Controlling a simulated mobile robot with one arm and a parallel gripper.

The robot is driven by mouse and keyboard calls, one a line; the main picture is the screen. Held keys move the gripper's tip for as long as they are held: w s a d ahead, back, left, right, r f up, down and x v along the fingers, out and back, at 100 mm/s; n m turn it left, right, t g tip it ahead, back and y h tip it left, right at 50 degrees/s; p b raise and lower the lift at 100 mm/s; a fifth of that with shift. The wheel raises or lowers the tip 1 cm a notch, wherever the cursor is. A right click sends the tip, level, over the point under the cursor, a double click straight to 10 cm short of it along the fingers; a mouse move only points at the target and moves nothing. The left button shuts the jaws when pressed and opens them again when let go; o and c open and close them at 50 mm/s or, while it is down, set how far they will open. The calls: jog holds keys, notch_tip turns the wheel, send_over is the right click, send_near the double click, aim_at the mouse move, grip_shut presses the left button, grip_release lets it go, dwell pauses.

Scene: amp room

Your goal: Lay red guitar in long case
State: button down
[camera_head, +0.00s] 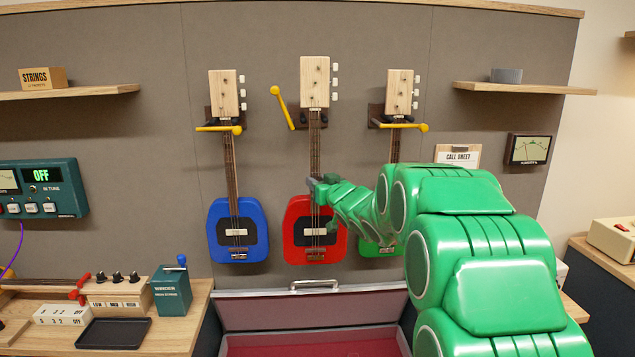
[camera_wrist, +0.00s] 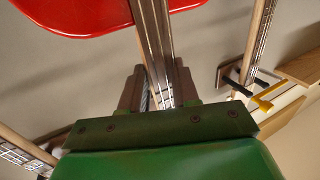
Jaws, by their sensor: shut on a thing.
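The red guitar (camera_head: 315,236) hangs upright on the wall between two other guitars, body down. In the wrist view its red body (camera_wrist: 110,14) shows at the top. My gripper (camera_head: 318,187) is shut on its neck just above the body; the wrist view shows the neck between my two fingers (camera_wrist: 158,92). The yellow latch (camera_head: 283,105) at its hanger is swung up, clear of the neck. The long case (camera_head: 310,309) lies open below, with a handle and a red interior; its near part is cut off by the frame.
A blue guitar (camera_head: 235,232) hangs close on the left and a green guitar (camera_head: 378,249) on the right, partly behind my arm; both have latches lying across. A wooden bench (camera_head: 187,325) with a black tray (camera_head: 113,333) and boxes stands left of the case.

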jog(key=s, duration=1)
jog(key=shift+s+r, duration=0.15)
dwell(1.1)
